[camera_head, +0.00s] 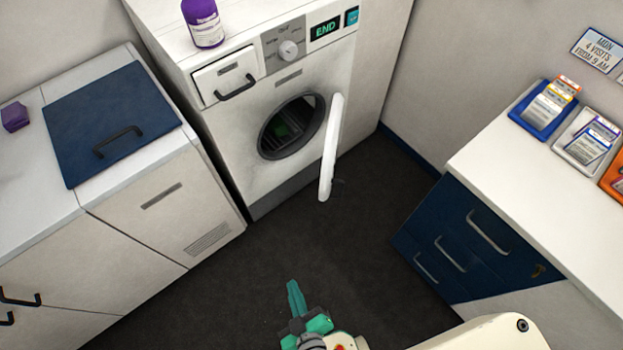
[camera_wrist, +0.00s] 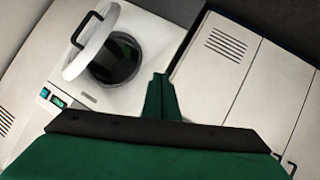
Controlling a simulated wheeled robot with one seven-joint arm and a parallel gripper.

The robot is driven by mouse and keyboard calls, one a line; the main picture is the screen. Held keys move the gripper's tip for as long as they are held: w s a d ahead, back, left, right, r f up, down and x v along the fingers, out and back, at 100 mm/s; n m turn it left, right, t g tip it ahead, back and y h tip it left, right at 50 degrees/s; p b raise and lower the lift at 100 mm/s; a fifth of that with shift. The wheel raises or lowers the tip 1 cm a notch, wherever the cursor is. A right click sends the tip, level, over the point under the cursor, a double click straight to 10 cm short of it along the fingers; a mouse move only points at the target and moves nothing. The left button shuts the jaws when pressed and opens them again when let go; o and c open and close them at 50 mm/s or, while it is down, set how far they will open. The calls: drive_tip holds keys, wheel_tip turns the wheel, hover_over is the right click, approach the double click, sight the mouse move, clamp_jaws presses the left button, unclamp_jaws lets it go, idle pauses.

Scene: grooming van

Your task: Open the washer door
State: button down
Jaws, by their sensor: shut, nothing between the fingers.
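The white washer (camera_head: 240,158) stands at the back, with "END" on its display. Its round door (camera_head: 331,148) stands swung wide open, seen nearly edge-on, hinged at the right of the dark opening (camera_head: 291,126). Something green shows inside the drum. In the wrist view the door (camera_wrist: 92,42) with its black handle (camera_wrist: 82,29) stands out beside the opening (camera_wrist: 116,58). My gripper (camera_head: 293,288) is shut and empty, above the floor in front of the washer and apart from the door. It also shows in the wrist view (camera_wrist: 160,82).
A purple bottle (camera_head: 203,22) stands on the washer. A white cabinet with a blue lid (camera_head: 110,120) is at left. A white counter (camera_head: 510,175) with blue drawers (camera_head: 450,240) and card trays is at right. The dark floor (camera_head: 345,235) between is clear.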

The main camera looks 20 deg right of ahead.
drive_tip(key=w+d+f+n+g+h, duration=0.1)
drive_tip(key=w+d+f+n+h, duration=0.5)
drive_tip(key=w+f, duration=0.55)
drive_tip(key=w+r+m+t+h, duration=0.1)
drive_tip(key=w+r+h, duration=0.2)
drive_tip(key=w+r, duration=0.35)
drive_tip(key=w+r+m+t+h, duration=0.1)
drive_tip(key=w+r+h, duration=0.25)
drive_tip(key=w, duration=0.55)
drive_tip(key=w+d, duration=0.4)
drive_tip(key=d, duration=0.6)
drive_tip(key=shift+w+d+r, duration=0.25)
drive_tip(key=shift+w+r, duration=0.05)
drive_tip(key=shift+w, duration=0.1)
drive_tip(key=shift+d, duration=0.1)
